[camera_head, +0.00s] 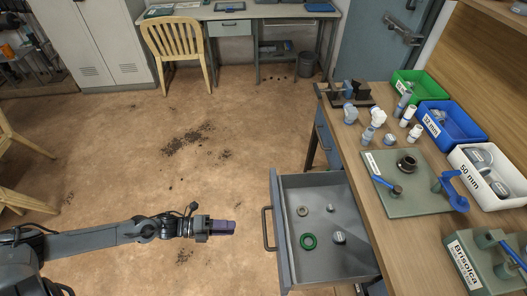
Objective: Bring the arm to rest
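My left arm comes in from the lower left and stretches out nearly level over the brown floor. No held object shows. My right gripper is not in view.
The open grey drawer (285,258) holds a green ring (308,241) and several small fittings. The wooden workbench (405,237) bears a green board (420,203), fittings, and green, blue and white bins. A wooden chair (177,45) stands at the back. The floor between is free.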

